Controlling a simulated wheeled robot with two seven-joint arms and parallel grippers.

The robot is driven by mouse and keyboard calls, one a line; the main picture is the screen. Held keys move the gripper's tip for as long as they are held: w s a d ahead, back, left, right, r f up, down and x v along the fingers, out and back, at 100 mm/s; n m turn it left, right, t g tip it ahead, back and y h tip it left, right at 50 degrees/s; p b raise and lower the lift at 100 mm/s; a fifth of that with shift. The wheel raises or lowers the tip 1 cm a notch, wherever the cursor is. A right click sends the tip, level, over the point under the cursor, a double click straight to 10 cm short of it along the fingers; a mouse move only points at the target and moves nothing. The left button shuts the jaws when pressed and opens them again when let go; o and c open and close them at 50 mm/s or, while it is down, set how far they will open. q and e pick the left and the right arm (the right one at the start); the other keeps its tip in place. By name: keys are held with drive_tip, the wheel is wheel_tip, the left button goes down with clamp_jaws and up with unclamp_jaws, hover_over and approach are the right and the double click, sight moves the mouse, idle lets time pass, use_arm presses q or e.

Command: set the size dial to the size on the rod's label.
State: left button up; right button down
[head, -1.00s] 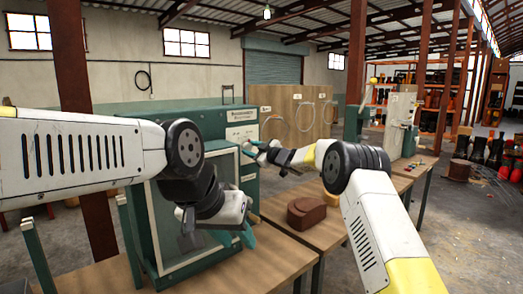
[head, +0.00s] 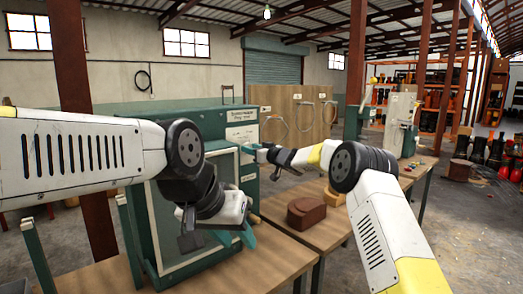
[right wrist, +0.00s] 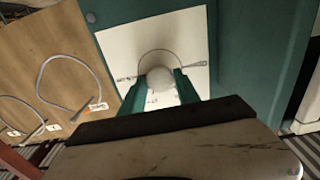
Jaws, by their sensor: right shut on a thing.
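The teal machine (head: 190,122) stands on the bench with a framed glass front. A white dial plate (head: 243,133) is on its right part; in the right wrist view the plate (right wrist: 190,42) carries a curved line around a round grey knob (right wrist: 160,79). My right gripper (head: 256,148) is at this plate, and in the right wrist view its teal fingers (right wrist: 160,88) are shut on the knob. Marks on the plate are too small to read. My left gripper (head: 243,236) hangs in front of the glass, its opening unclear. I cannot make out the rod or its label.
A brown block (head: 306,212) lies on the bench right of the machine. A wooden board (head: 295,110) with looped cables stands behind. Another teal and white device (head: 400,125) stands on the farther bench. Drums stand at far right.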

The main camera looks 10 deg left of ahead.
drive_tip(key=shift+f, duration=0.15)
drive_tip(key=c, duration=0.9)
unclamp_jaws()
drive_tip(key=shift+d, duration=0.1)
drive_tip(key=shift+v, duration=3.85)
